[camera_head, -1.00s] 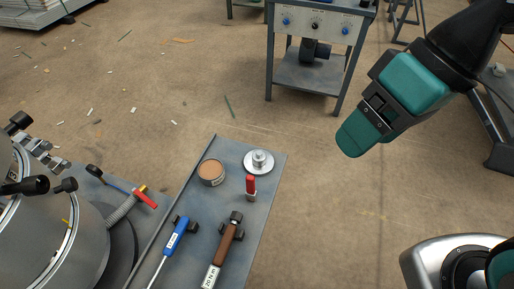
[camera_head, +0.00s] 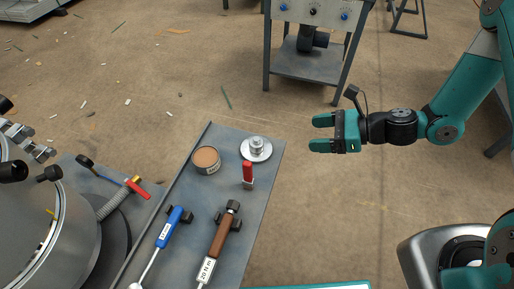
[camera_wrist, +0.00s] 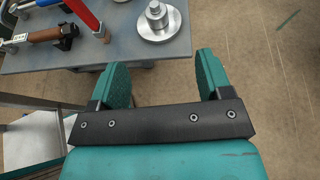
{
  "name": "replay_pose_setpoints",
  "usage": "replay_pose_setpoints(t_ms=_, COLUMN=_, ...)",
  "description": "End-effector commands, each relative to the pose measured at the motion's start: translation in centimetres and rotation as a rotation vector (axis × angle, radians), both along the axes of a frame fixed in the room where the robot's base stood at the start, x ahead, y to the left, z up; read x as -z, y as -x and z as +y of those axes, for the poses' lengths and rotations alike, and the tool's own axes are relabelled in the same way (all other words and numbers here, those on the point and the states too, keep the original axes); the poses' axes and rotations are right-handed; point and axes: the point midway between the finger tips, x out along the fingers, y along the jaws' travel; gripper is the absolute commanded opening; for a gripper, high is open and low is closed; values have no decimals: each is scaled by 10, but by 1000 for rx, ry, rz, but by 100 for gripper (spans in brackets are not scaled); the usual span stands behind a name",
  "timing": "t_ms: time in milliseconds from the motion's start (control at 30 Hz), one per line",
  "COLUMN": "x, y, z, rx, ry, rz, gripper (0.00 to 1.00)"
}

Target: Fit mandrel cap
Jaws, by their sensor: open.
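A silver flanged metal piece with a raised stepped hub, which looks like the mandrel cap (camera_head: 257,149), lies flat at the far right corner of the grey bench shelf. It also shows near the top of the wrist view (camera_wrist: 158,22). My gripper (camera_head: 321,134) is to the right of it, off the shelf's edge, with its teal fingers pointing left towards it. In the wrist view my gripper (camera_wrist: 162,80) is open with nothing between the fingers. The silver extruder body (camera_head: 40,230) stands at the left; its front opening is not clearly seen.
On the grey shelf (camera_head: 262,190) are a round brown-topped tin (camera_head: 206,159), a red-handled tool (camera_head: 248,174), a blue screwdriver (camera_head: 168,228) and a brown-handled torque wrench (camera_head: 220,240). A control cart (camera_head: 310,70) stands behind. Open floor lies right of the shelf.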

Motion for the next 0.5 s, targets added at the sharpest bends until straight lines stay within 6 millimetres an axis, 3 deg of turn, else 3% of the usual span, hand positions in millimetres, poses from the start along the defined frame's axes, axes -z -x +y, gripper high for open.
replay_pose_setpoints(t_ms=500, x=40, y=-24, z=94, rx=-5, ry=0, rz=1, gripper=72)
